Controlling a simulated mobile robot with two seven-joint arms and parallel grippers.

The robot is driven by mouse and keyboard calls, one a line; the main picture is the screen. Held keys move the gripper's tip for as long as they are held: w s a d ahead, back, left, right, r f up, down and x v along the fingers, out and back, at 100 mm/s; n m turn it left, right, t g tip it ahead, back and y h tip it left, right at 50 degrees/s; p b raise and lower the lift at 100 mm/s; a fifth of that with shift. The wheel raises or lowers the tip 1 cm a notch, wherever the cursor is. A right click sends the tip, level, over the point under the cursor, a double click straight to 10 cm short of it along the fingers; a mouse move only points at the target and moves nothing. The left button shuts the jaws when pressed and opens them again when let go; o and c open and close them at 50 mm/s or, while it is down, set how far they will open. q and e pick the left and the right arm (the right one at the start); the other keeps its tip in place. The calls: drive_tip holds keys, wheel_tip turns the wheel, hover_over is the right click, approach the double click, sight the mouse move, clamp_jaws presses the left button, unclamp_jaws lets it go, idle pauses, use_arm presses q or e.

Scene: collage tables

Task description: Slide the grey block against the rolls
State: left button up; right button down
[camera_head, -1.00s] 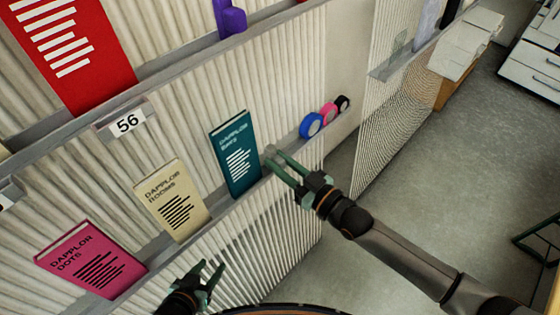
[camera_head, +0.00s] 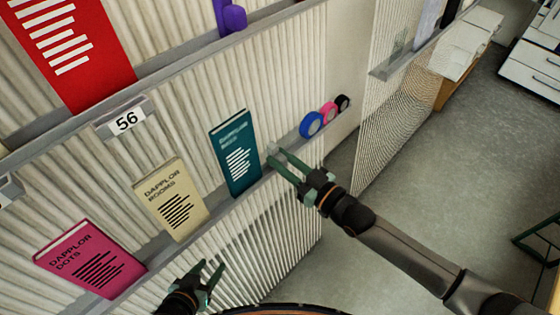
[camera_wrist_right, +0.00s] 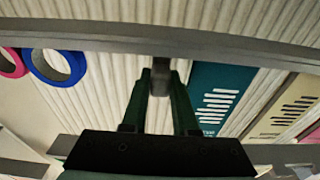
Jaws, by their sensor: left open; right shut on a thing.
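The grey block (camera_wrist_right: 160,80) is small and sits between the fingertips of my right gripper (camera_wrist_right: 161,92), which is shut on it. In the head view the block (camera_head: 273,149) is mostly hidden by the fingers, at the ledge just right of the teal book. The rolls stand on the same ledge further right: a blue roll (camera_head: 311,124), a pink roll (camera_head: 328,111) and a black roll (camera_head: 343,103). A clear gap separates the block from the blue roll. My left gripper (camera_head: 213,268) is open and empty, low in front of the slatted wall.
The ledge (camera_head: 216,214) also carries the teal book (camera_head: 236,155), a cream book (camera_head: 171,198) and a pink book (camera_head: 90,260). An upper ledge (camera_head: 170,78) has a label reading 56 (camera_head: 127,121). The ledge between block and rolls is free.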

drive_tip(key=w+d+b, duration=0.1)
drive_tip(key=w+d, duration=0.1)
drive_tip(key=d, duration=0.1)
drive_tip(key=shift+w, duration=0.4)
drive_tip(key=c, duration=1)
unclamp_jaws()
drive_tip(key=shift+o, duration=0.2)
drive_tip(key=v, duration=1.2)
drive_tip(key=shift+s+b, duration=0.2)
drive_tip(key=shift+b, duration=0.1)
drive_tip(key=shift+d, duration=0.1)
